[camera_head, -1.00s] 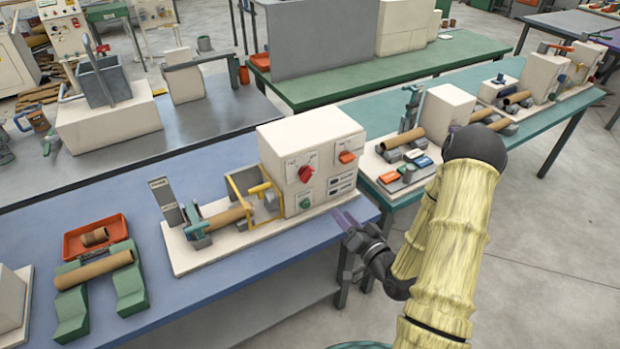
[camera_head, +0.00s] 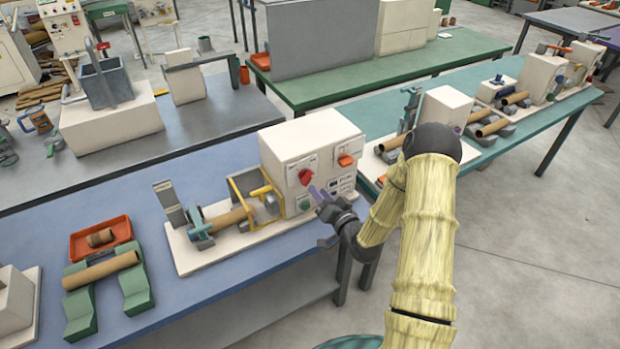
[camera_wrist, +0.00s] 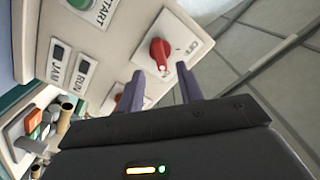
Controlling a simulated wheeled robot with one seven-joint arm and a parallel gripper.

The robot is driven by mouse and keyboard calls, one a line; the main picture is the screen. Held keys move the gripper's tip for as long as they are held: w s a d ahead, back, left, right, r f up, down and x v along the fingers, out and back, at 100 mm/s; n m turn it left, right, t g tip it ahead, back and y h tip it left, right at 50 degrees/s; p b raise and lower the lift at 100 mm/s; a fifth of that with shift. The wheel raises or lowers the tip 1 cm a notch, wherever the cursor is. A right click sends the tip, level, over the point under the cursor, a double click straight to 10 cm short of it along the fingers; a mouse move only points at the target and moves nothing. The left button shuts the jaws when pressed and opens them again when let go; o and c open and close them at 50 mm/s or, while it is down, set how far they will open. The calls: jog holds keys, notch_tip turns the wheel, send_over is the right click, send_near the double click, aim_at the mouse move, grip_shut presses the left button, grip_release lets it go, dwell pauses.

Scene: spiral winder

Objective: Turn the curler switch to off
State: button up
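The white winder machine (camera_head: 312,130) stands on the blue table, with its panel facing me. A red rotary knob (camera_head: 305,176) is on the panel's left part, and an orange-red knob (camera_head: 345,160) is on its right. In the wrist view the red knob (camera_wrist: 160,54) is just beyond the gap between my fingers. The other knob (camera_wrist: 118,100) is partly hidden behind the left finger. My gripper (camera_head: 321,191) is in front of the panel, below the red knob. It also shows in the wrist view (camera_wrist: 160,72), with its purple fingers apart and nothing between them.
A green START button (camera_head: 304,204) and indicators (camera_head: 341,184) sit low on the panel. A yellow guard frame (camera_head: 250,190) and a brown tube (camera_head: 232,217) are left of the machine. A red tray (camera_head: 73,247) is further left. The floor at the right is clear.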

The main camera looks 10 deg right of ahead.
aim_at(309, 180)
jog(key=p+x, duration=0.1)
jog(key=x, duration=0.5)
jog(key=shift+c, duration=0.5)
grip_shut()
